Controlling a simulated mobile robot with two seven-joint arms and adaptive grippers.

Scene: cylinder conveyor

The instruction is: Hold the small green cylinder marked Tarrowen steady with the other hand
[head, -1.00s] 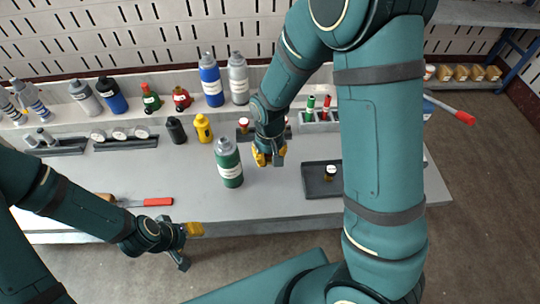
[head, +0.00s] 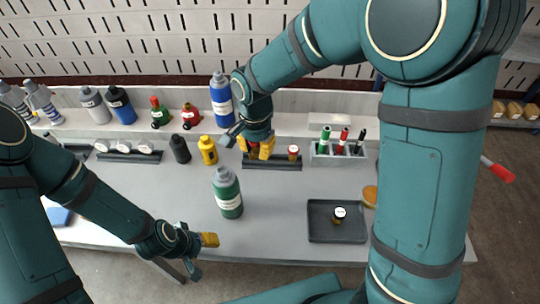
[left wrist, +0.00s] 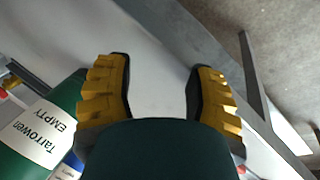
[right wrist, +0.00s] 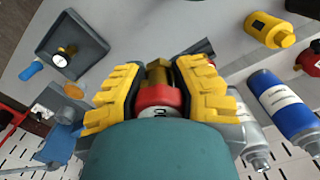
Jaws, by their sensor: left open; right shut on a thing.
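The green cylinder (head: 228,195) stands upright on the bench in the head view, with a grey cap and white label. The left wrist view shows part of it at the left edge, and its label (left wrist: 38,133) reads "Tarrowen EMPTY". My left gripper (head: 203,254) is open and empty, in front of the cylinder and a little to its left, apart from it. Its open fingers (left wrist: 160,95) have nothing between them. Whether the jar still touches the rack is unclear.
A grey holder (head: 322,160) has several coloured markers. A yellow bottle (head: 208,150) and black bottle (head: 180,149) stand behind left.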

